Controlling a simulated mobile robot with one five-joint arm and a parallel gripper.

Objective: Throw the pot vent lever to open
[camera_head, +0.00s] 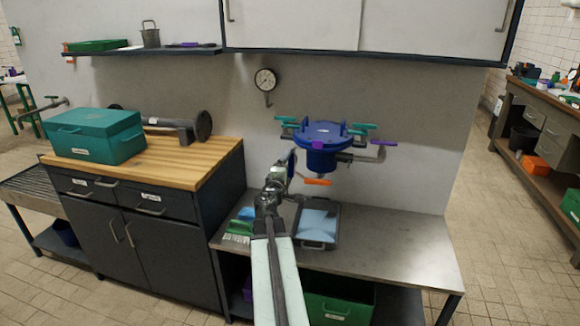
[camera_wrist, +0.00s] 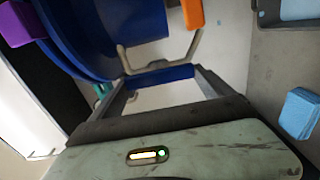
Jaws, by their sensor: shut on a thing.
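The blue pot (camera_head: 322,150) hangs at the wall above the steel bench. It carries teal clamps, a purple piece (camera_head: 376,145) at its right and an orange lever (camera_head: 317,182) below it. My gripper (camera_head: 290,163) is at the pot's lower left. In the wrist view my gripper's dark fingers (camera_wrist: 160,82) are shut with a blue bar (camera_wrist: 162,75) spanning between their tips. A grey bent pipe (camera_wrist: 160,63) lies just beyond the bar. The pot (camera_wrist: 90,35) and the orange lever (camera_wrist: 192,14) are close by. I cannot read which lever the bar belongs to.
A grey tray with a blue cloth (camera_head: 316,226) and a green brush (camera_head: 240,228) lie on the steel bench (camera_head: 395,265). The bench's right side is clear. A teal toolbox (camera_head: 95,137) stands on the wooden counter at left. A gauge (camera_head: 265,80) is on the wall.

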